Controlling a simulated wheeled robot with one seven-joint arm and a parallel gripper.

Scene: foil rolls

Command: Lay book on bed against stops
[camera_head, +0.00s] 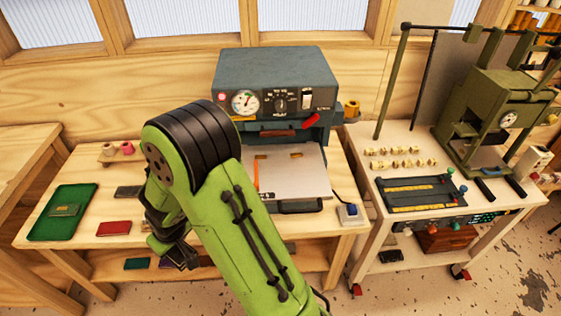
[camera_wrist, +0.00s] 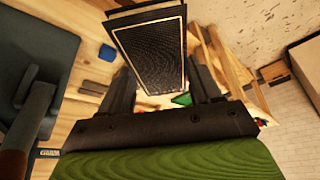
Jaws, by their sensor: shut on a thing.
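My gripper (camera_wrist: 163,80) is shut on a dark book (camera_wrist: 150,50) with a thin gold border on its cover and pale page edges. The book stands out between the two fingers in the wrist view. In the head view my gripper (camera_head: 176,254) hangs low at the table's front, left of the press, and the held book cannot be made out there. The bed (camera_head: 292,182) is a flat silver plate at the front of the grey press (camera_head: 275,85). Two small brass stops, one left (camera_head: 262,157) and one right (camera_head: 297,154), sit at its back. No book shows on the bed.
A red book (camera_head: 114,228) and a dark book (camera_head: 129,192) lie on the wooden table. A green tray (camera_head: 40,230) with a small book stands at the left. A blue-buttoned box (camera_head: 350,213) sits right of the bed. A second workbench (camera_head: 400,180) stands at the right.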

